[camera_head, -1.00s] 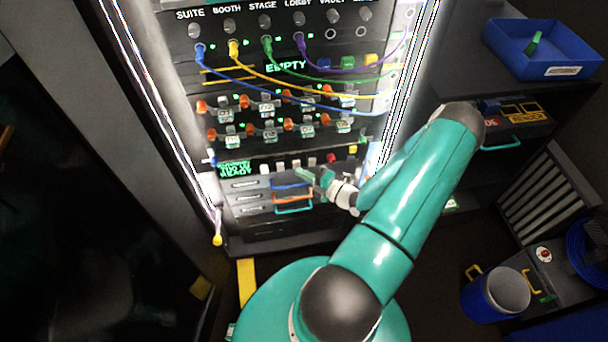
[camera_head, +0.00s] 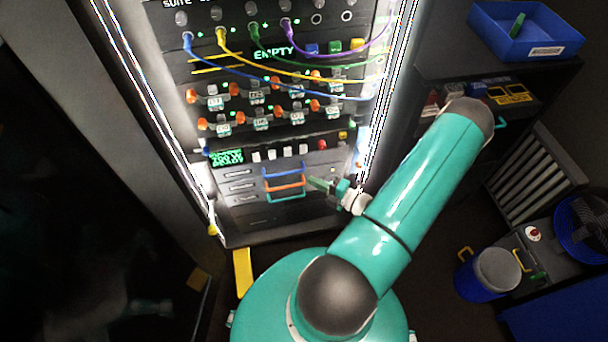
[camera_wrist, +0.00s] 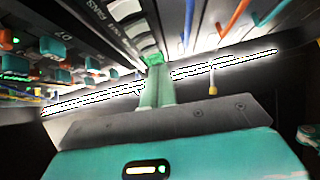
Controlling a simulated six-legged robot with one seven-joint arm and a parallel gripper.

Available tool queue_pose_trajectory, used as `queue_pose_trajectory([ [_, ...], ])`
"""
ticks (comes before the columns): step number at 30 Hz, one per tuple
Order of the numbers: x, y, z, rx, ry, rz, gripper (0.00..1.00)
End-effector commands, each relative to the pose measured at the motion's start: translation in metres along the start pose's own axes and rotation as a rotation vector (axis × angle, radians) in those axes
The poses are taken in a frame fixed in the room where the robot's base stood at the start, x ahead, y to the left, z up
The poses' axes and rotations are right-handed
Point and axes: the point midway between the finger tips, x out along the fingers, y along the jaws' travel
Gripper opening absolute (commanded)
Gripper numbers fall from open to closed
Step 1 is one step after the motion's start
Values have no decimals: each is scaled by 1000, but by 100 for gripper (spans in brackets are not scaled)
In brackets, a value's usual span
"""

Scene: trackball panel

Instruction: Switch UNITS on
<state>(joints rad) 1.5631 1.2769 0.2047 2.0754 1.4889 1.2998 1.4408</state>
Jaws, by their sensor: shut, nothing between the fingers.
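A row of several small white switches (camera_head: 287,153) sits on the lower part of the rack panel, right of a small green text display (camera_head: 226,157). I cannot read which one is marked UNITS in the head view. In the wrist view, pale rocker switches (camera_wrist: 127,10) show at the top, with a label that looks like FANS beside one. My gripper (camera_head: 316,184) is shut and empty, below and to the right of the row in the head view. In the wrist view its green fingertips (camera_wrist: 152,62) point up toward the panel's underside; contact cannot be told.
Drawers with blue, orange and teal handles (camera_head: 284,186) lie just below the switches, left of my gripper. A red button (camera_head: 322,144) and a yellow one (camera_head: 343,136) are at the row's right. Coloured cables (camera_head: 290,72) hang across the upper panel.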

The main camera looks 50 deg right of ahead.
Motion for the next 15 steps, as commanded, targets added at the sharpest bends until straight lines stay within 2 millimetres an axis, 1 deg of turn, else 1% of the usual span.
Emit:
queue_pose_trajectory([
  [1, -9, -1, 1, 0, -1, -2, 0],
  [3, -18, -3, 1, 0, -2, -1, 0],
  [6, -27, -4, 1, 0, 0, 0, 0],
  [15, -31, -4, 0, 1, 0, 0, 0],
])
